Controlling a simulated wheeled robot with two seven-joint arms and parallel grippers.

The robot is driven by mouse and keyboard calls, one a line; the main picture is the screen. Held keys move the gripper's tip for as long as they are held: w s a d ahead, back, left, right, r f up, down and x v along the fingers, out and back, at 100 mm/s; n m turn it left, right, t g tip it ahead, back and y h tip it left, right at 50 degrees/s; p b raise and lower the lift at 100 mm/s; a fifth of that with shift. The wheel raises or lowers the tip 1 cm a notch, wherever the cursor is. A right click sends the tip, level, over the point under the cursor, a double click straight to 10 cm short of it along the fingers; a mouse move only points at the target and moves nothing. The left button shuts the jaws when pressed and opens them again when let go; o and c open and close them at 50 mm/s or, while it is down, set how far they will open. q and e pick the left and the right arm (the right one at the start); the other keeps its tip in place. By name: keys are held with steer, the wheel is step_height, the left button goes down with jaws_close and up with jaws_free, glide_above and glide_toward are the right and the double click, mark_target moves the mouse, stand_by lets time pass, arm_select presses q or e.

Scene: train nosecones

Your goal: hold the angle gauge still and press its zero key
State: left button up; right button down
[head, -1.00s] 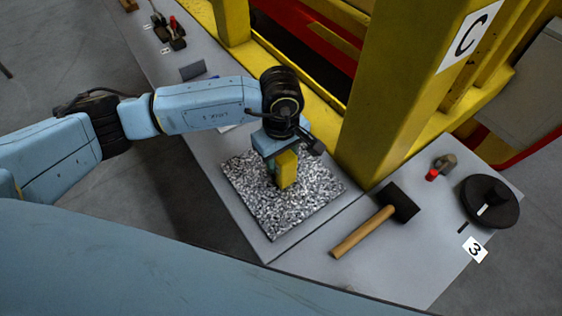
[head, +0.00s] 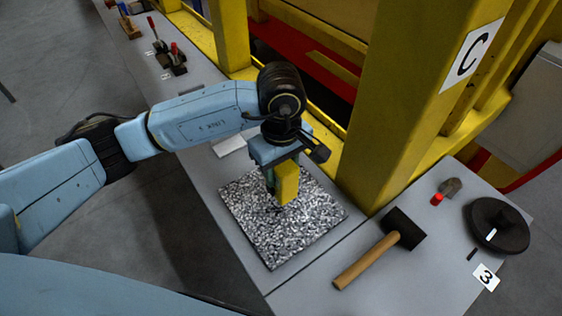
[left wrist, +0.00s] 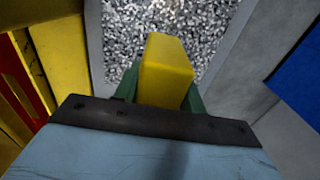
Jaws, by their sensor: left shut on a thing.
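My left gripper (head: 286,175) is shut on a yellow block (head: 287,186), which seems to be the angle gauge. In the left wrist view the yellow block (left wrist: 166,72) sits between two dark green fingers. No display or zero key shows on its visible faces. The block is over the black-and-white speckled plate (head: 265,240); I cannot tell whether it touches it. My right gripper is not in view.
The plate lies on a grey bench beside a yellow post (head: 400,120) marked C. A mallet (head: 380,250), a black disc (head: 498,226) and a small red-tipped item (head: 447,190) lie at right. Clamps (head: 168,52) stand at the far left. A blue surface (left wrist: 300,80) shows in the wrist view.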

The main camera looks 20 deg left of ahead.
arm_select(q)
step_height(320, 180, down, 2)
steer(key=shift+f+b, duration=0.75)
steer(key=shift+f, duration=0.4)
steer(key=shift+f, duration=0.15)
steer(key=o, duration=1.7)
steer(key=c, duration=1.3)
steer(key=shift+c, duration=0.2)
stand_by(1.2)
